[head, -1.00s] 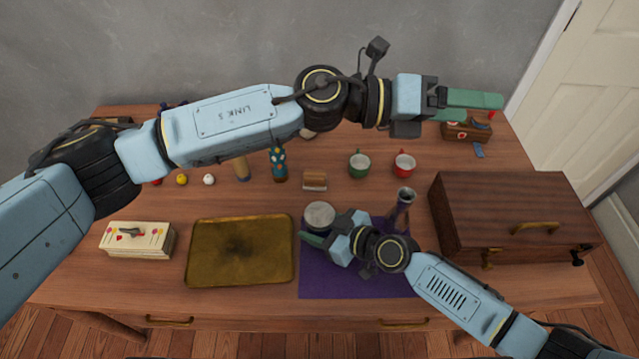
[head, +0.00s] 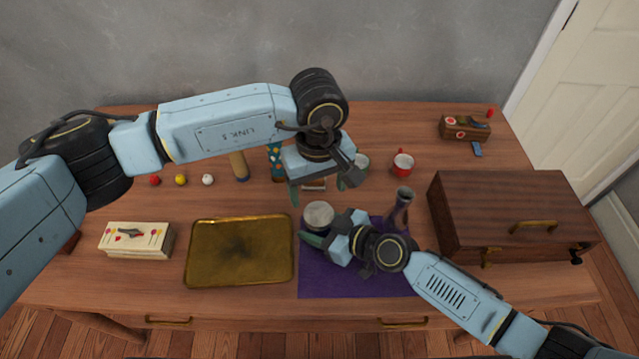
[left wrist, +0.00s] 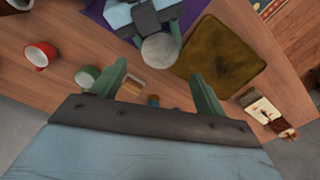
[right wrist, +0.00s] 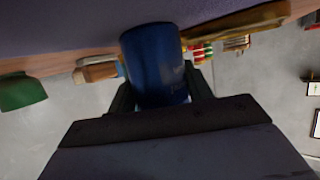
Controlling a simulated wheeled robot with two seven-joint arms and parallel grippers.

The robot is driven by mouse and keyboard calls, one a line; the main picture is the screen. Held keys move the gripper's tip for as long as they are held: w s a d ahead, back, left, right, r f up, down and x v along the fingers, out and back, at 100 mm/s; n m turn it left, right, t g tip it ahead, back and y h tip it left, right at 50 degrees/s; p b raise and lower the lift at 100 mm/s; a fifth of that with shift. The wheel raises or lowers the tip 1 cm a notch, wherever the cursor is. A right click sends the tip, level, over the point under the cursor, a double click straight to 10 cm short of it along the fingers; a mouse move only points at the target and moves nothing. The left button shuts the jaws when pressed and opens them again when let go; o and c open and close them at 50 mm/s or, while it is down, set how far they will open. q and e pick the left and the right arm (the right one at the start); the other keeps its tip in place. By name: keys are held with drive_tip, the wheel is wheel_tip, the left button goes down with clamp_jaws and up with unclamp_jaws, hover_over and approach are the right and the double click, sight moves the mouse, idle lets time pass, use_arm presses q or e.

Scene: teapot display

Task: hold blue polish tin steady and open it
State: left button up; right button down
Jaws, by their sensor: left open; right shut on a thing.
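The blue polish tin stands at the left edge of the purple cloth (head: 312,286); in the head view its round pale grey lid (head: 318,214) shows best. Its blue side (right wrist: 155,60) fills the middle of the right wrist view. My right gripper (head: 322,235) is shut around the tin's side from the front. My left gripper (head: 320,190) is open and empty, pointing down, above and a little behind the tin. In the left wrist view the lid (left wrist: 160,50) lies beyond and between the open fingers.
A brass tray (head: 240,250) lies left of the tin. A wooden chest (head: 510,215) is farther right. A red mug (head: 403,163) and a green mug (left wrist: 87,77) stand behind.

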sight(319, 214)
use_arm(q)
wheel_tip(319, 214, down, 8)
drive_tip(key=shift+r, duration=0.15)
drive_tip(key=shift+c, duration=0.3)
drive_tip(key=c, duration=0.9)
drive_tip(key=n, duration=0.3)
drive_tip(key=shift+n, duration=0.4)
drive_tip(key=shift+c, duration=0.2)
drive_tip(key=n, duration=0.3)
drive_tip(key=shift+n, duration=0.4)
drive_tip(key=n, duration=0.5)
drive_tip(key=shift+r+n, duration=0.1)
drive_tip(key=shift+n, duration=0.3)
drive_tip(key=o, duration=1.1)
